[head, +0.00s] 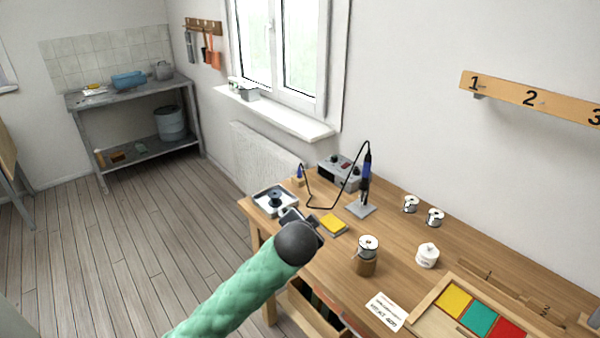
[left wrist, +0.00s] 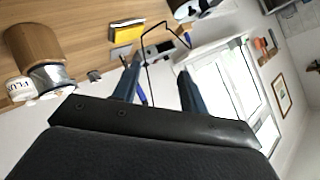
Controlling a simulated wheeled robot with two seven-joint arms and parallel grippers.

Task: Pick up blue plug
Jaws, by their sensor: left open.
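A small dark-blue piece, which looks like the blue plug (head: 299,171), stands upright on a small wooden block at the far left end of the workbench, with a black cable beside it. My left gripper (head: 302,215) is above the bench's left part, nearer the camera than the plug and apart from it. Its two fingers (left wrist: 158,88) are open in the left wrist view, with nothing held. A blue handle (left wrist: 141,95) shows between them farther off; it looks like the soldering iron. My right gripper is out of view.
A soldering iron (head: 367,165) stands upright in its stand beside a grey station (head: 339,172). A white tray (head: 262,204), yellow sponge (head: 334,224), solder spool (head: 369,244) on a wooden post and white jar (head: 428,256) surround the gripper. The black cable loops near the plug.

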